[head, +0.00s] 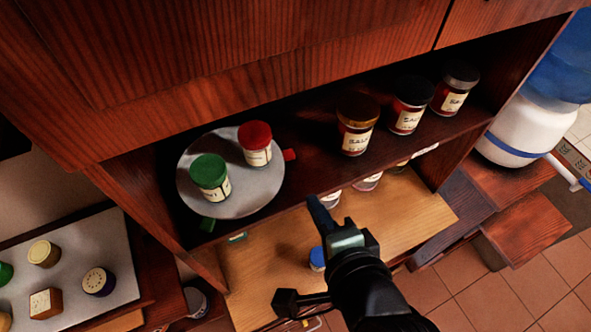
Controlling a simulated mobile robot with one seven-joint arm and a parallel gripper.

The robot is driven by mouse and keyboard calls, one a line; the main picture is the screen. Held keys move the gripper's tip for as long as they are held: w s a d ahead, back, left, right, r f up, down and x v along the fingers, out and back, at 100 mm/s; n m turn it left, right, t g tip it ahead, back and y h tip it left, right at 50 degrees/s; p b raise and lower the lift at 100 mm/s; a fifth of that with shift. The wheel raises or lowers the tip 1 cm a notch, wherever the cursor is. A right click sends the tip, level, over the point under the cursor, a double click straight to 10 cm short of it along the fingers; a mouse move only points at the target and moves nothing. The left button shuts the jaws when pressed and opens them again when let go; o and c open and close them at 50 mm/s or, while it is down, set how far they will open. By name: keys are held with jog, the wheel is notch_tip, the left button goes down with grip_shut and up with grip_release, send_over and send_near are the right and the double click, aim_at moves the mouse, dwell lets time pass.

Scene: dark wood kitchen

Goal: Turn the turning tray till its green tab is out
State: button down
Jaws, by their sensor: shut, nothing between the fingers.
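The turning tray (232,204) is a round grey disc on the dark wood shelf, at the left. A green-lidded jar (210,178) and a red-lidded jar (257,146) stand on it. Its green tab (207,224) shows at the front-left rim, low in the picture, close to the shelf's front edge. A red tab (290,155) sticks out at the right rim. My gripper (317,205) is shut and empty, to the right of the tray near the shelf's front edge and apart from the tray.
Several jars, one of them brown-lidded (357,124), stand on the shelf to the right. A lighter wood surface (270,270) lies below, with a blue-lidded jar (317,258) and other jars partly hidden. A grey board (75,250) with small containers is at the lower left.

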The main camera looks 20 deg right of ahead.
jog(key=b+x, duration=0.3)
jog(key=p, duration=0.3)
send_near(293, 150)
jog(key=w+f, duration=0.3)
jog(key=w, duration=0.1)
jog(key=shift+a+f, duration=0.25)
jog(key=shift+f, duration=0.1)
jog(key=shift+w+d+n+y, duration=0.25)
jog(key=shift+w+n+y, duration=0.25)
jog(key=shift+n, duration=0.1)
jog(key=shift+w+d+r+n+y, duration=0.1)
jog(key=shift+w+d+n+y, duration=0.15)
jog(key=shift+w+n+y, duration=0.4)
jog(key=shift+w+d+n+g+y, duration=0.2)
jog(key=shift+w+n+g+y, duration=0.1)
jog(key=shift+w+n+y, duration=1)
jog(key=shift+w+n+g+y, duration=0.3)
jog(key=shift+w+n+y, duration=0.25)
jog(key=shift+w+y, duration=0.25)
jog(key=shift+w+a, duration=0.1)
jog(key=shift+w, duration=0.55)
